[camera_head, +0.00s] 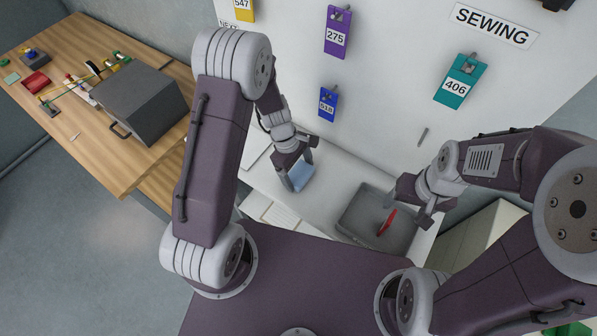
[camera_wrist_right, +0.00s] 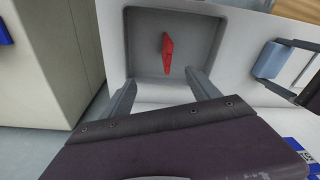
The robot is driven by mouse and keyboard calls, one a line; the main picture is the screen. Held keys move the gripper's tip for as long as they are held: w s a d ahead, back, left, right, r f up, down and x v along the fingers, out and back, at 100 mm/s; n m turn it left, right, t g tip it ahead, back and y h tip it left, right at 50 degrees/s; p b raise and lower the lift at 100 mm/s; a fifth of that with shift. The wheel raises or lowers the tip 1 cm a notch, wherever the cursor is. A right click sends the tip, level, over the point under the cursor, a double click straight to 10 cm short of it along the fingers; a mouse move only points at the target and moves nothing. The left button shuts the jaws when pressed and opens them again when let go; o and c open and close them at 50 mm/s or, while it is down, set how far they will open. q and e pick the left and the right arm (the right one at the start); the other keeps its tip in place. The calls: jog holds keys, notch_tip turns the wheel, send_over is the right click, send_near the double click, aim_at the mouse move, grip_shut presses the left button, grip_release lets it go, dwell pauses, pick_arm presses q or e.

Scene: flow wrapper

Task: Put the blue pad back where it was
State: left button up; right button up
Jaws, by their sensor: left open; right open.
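The light blue pad (camera_head: 302,178) is on the white counter (camera_head: 335,185) below the wall board in the head view. It also shows at the right edge of the right wrist view (camera_wrist_right: 270,60). My left gripper (camera_head: 298,172) is open, with its fingers at the pad and partly in front of it. I cannot tell whether they touch it. My right gripper (camera_head: 407,210) is open and empty over the grey tray (camera_head: 355,212). In the right wrist view, its fingers (camera_wrist_right: 160,82) are at the tray's near side, apart from the red piece (camera_wrist_right: 167,53) inside.
The wall board (camera_head: 395,50) carries numbered tags on hooks, such as the purple 275 (camera_head: 338,32) and teal 406 (camera_head: 459,82). An empty hook (camera_head: 423,136) is below the teal tag. A wooden table (camera_head: 100,165) with a grey box (camera_head: 140,98) stands at the left.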

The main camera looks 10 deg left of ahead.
aim_at(299, 171)
pick_arm(q)
jog(key=shift+s+f, duration=0.5)
jog(key=shift+f, duration=0.15)
pick_arm(e)
jog(key=shift+f, duration=0.3)
pick_arm(q)
jog(key=shift+r, duration=0.25)
jog(key=r, duration=0.1)
jog(key=w+r+p, duration=0.1)
jog(key=r, duration=0.1)
jog(key=a+r, duration=0.1)
jog(key=r, duration=0.1)
jog(key=shift+w+a+r, duration=0.1)
jog(key=shift+w, duration=0.3)
jog(key=v, duration=0.7)
jog(key=s+a+r+m+t+y, duration=0.1)
jog(key=s+a+m, duration=0.3)
jog(key=s+m, duration=0.5)
jog(key=m+t+y, duration=0.1)
jog(key=m, duration=0.3)
jog(key=shift+s+r+m+y+p, duration=0.3)
jog(key=shift+s+m+y+p, duration=0.05)
jog(key=shift+s+m+y, duration=0.05)
pick_arm(e)
jog(key=shift+w+r, duration=0.3)
jog(key=shift+r, duration=0.45)
pick_arm(q)
jog(key=shift+f, duration=0.1)
pick_arm(e)
jog(key=shift+f, duration=0.1)
